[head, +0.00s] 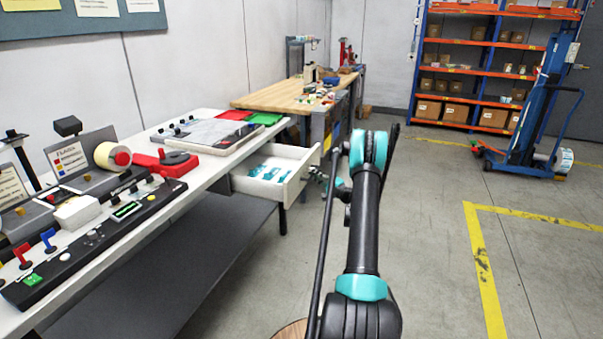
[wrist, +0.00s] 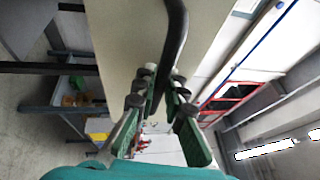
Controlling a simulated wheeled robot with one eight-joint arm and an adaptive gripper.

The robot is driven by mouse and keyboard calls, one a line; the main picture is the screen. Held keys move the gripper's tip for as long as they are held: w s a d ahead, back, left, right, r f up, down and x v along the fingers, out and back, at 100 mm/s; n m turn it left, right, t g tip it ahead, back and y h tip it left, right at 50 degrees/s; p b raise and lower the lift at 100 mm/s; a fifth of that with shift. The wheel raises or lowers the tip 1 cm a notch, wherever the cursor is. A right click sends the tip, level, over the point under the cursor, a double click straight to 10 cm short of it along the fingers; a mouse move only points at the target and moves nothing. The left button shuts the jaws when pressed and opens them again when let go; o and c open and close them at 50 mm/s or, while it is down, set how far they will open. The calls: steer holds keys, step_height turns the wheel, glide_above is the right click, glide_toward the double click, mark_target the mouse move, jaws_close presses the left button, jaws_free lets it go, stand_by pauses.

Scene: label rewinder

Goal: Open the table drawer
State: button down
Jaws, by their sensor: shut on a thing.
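The white table drawer (head: 258,189) is pulled out from under the right edge of the white table (head: 207,171). Its inside shows, with several teal and white items (head: 268,172) in it. My gripper (head: 318,173) is at the drawer's front, partly hidden by my arm in the head view. In the wrist view, my gripper (wrist: 162,82) has its fingers closed on the black bar handle (wrist: 177,35). The pale drawer front (wrist: 122,28) lies right behind the handle.
Label equipment (head: 95,215) and a grey panel (head: 205,134) stand on the table. A wooden workbench (head: 290,93) is behind it. Orange shelving (head: 470,70) and a blue lift (head: 548,105) stand at the back right. The floor (head: 430,240) to the right is clear.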

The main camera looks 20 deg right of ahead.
steer(key=shift+s+d, duration=0.45)
steer(key=shift+d, duration=0.15)
steer(key=shift+s+d, duration=0.4)
steer(key=shift+d, duration=0.2)
steer(key=c, duration=1.6)
jaws_free()
steer(key=v, duration=1.2)
